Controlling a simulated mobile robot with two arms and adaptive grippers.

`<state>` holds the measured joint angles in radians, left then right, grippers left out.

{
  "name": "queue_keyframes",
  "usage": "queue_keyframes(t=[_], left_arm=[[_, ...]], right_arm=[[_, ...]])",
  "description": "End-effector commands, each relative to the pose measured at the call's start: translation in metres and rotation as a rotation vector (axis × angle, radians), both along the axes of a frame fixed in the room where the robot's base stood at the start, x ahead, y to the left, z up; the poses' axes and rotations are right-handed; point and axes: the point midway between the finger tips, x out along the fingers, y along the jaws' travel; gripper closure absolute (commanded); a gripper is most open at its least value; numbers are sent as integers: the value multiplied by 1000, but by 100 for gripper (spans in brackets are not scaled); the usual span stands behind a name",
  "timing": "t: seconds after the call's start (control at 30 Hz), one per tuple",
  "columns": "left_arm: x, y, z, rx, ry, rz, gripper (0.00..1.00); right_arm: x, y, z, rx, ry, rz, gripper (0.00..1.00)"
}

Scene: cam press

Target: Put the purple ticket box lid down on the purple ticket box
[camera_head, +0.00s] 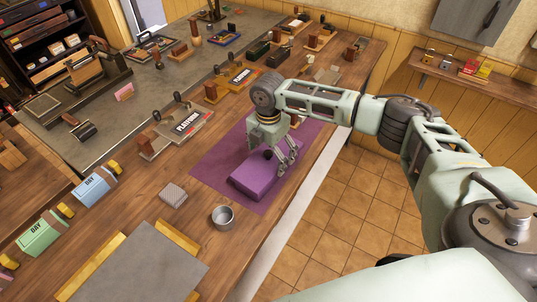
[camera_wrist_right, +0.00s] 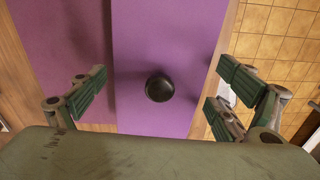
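The purple ticket box (camera_head: 252,183) is on a purple mat on the wooden bench, below my right gripper (camera_head: 274,160). Its lid (camera_wrist_right: 165,40) shows in the right wrist view as a flat purple top with a round black knob (camera_wrist_right: 159,87). The lid appears to lie on the box; whether it is fully seated I cannot tell. My right gripper is open, its fingers wide apart on either side of the knob and touching nothing that I can see. The far side of the box top is partly hidden by the gripper. My left gripper is not in view.
The purple mat (camera_head: 210,167) lies around the box. A grey metal cup (camera_head: 223,217) and a small patterned block (camera_head: 173,195) stand nearby at the front left. A PLATFORM stamp plate (camera_head: 185,127) lies behind. The bench edge drops to a tiled floor at right.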

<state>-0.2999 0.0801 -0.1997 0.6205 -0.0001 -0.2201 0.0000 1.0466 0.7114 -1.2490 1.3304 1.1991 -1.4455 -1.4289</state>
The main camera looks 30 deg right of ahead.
Motion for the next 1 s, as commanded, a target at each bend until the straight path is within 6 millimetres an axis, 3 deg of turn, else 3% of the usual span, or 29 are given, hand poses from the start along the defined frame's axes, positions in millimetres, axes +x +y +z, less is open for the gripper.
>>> queue_keyframes(t=[0.47, 0.57, 1.0], left_arm=[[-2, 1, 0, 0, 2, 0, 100], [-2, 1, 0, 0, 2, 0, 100], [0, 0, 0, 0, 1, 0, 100]], right_arm=[[0, 0, 5, 0, -1, 0, 0], [1, 0, 17, 1, -3, -1, 0], [1, 0, 103, 0, -2, 0, 0]])
